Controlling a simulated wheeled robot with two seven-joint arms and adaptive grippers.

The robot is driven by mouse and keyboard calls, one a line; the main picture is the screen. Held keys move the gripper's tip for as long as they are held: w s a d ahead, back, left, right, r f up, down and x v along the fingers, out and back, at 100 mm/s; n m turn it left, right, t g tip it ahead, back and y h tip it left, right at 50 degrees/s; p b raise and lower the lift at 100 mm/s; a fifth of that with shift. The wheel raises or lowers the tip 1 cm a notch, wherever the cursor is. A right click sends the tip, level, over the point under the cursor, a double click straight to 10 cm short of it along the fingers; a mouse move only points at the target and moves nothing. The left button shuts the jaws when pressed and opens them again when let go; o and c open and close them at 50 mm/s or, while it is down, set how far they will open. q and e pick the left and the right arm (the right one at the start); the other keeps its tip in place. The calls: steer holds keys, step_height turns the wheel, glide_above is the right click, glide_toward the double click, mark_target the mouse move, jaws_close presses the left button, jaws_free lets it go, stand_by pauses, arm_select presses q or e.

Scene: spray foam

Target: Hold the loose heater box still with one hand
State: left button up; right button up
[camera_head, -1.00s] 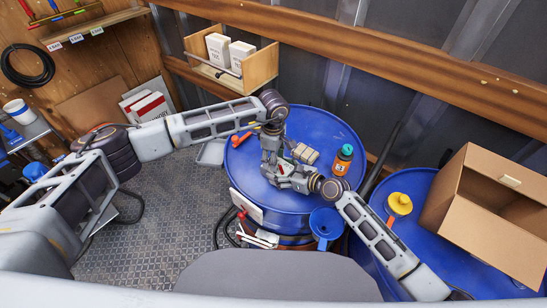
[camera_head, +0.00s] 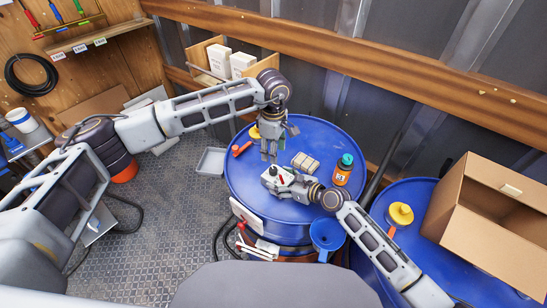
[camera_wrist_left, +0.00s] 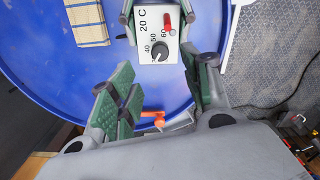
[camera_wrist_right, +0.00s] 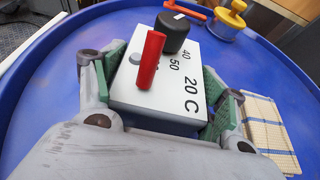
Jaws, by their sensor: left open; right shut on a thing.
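The heater box (camera_head: 273,171) is a small white box with a black dial, a red lever and printed numbers. It sits on the blue drum lid (camera_head: 245,190). My right gripper (camera_head: 280,178) is shut on it, one finger on each side. In the right wrist view the box (camera_wrist_right: 165,85) fills the space between the green pads of the right gripper (camera_wrist_right: 160,100). My left gripper (camera_head: 271,155) is open and empty, just behind the box in the head view. In the left wrist view the box (camera_wrist_left: 150,35) lies beyond the spread fingers of the left gripper (camera_wrist_left: 160,85).
A blue funnel (camera_head: 326,232) is at the front edge.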

mark_target(273, 169)
arm_select(q)
steer(key=shift+r, duration=1.4)
steer(key=shift+f+m, duration=0.2)
steer(key=shift+m, duration=2.7)
steer(key=shift+f, duration=6)
